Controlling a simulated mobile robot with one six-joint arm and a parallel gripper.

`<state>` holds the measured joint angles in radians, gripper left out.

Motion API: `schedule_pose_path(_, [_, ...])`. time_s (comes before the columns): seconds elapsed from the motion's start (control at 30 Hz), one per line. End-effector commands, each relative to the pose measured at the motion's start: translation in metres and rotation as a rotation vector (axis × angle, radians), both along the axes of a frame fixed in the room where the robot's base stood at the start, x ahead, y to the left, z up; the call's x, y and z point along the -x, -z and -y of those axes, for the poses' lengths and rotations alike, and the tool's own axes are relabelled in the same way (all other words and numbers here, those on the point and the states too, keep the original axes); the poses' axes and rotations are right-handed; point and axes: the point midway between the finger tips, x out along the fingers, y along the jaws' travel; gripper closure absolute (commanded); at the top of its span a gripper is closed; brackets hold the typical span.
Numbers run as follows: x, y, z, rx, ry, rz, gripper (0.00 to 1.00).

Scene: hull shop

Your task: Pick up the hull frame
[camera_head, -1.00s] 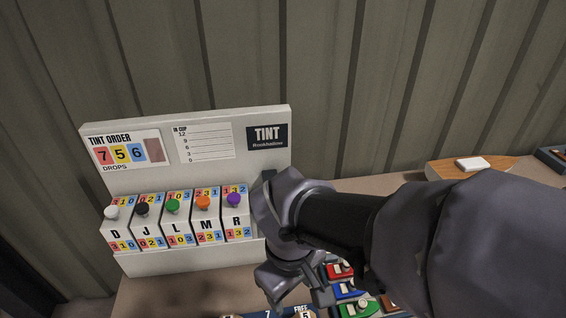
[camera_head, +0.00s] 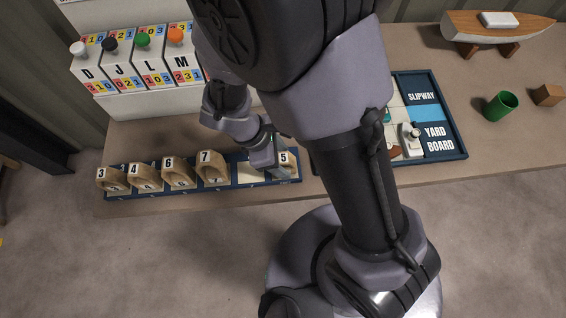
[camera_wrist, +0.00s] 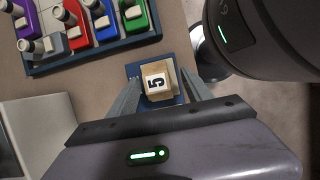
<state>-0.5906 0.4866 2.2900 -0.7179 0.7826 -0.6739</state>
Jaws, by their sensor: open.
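Several wooden hull frames with number tags stand in a dark blue rack (camera_head: 232,184) along the table's front edge. The frame tagged 5 (camera_head: 287,169) is at the rack's right end, partly hidden by my gripper (camera_head: 268,157). In the wrist view the frame tagged 5 (camera_wrist: 157,88) sits between the two open fingers of my gripper (camera_wrist: 160,76), with a finger on each side; I cannot tell whether either touches it. The frames tagged 3 (camera_head: 108,183), 4 (camera_head: 143,182), 6 (camera_head: 178,177) and 7 (camera_head: 212,172) stand to the left, with a bare slot between 7 and 5.
The tint stand (camera_head: 130,103) is behind the rack at left. A yard board (camera_head: 458,150) lies to the right, partly behind my arm. A green cup (camera_head: 501,105), a wooden block (camera_head: 547,95) and a boat model (camera_head: 495,32) stand farther right. Colored pieces (camera_wrist: 75,30) show in the wrist view.

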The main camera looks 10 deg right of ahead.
Motion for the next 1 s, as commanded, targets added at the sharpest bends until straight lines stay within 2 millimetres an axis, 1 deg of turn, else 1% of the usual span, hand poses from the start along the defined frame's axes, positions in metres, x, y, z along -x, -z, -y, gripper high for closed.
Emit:
schedule_pose_path(0.03, [-0.001,0.015,0.005,0.001,0.002,-0.002,0.42])
schedule_pose_path(0.1, [-0.002,0.029,0.012,0.002,0.003,-0.003,0.42])
schedule_pose_path(0.17, [-0.002,0.038,0.015,0.002,0.002,-0.003,0.42])
schedule_pose_path(0.37, [-0.002,0.036,0.016,0.000,0.001,-0.002,0.42])
schedule_pose_path(0.47, [-0.002,0.036,0.016,0.000,0.002,-0.001,0.59])
schedule_pose_path(0.6, [-0.002,0.036,0.016,0.000,0.002,-0.001,0.87])
schedule_pose_path(0.67, [-0.002,0.036,0.016,0.000,0.002,-0.001,0.99])
schedule_pose_path(0.7, [-0.002,0.036,0.016,0.000,0.002,-0.001,1.00])
schedule_pose_path(1.0, [-0.002,0.034,0.016,0.000,0.002,-0.001,1.00])
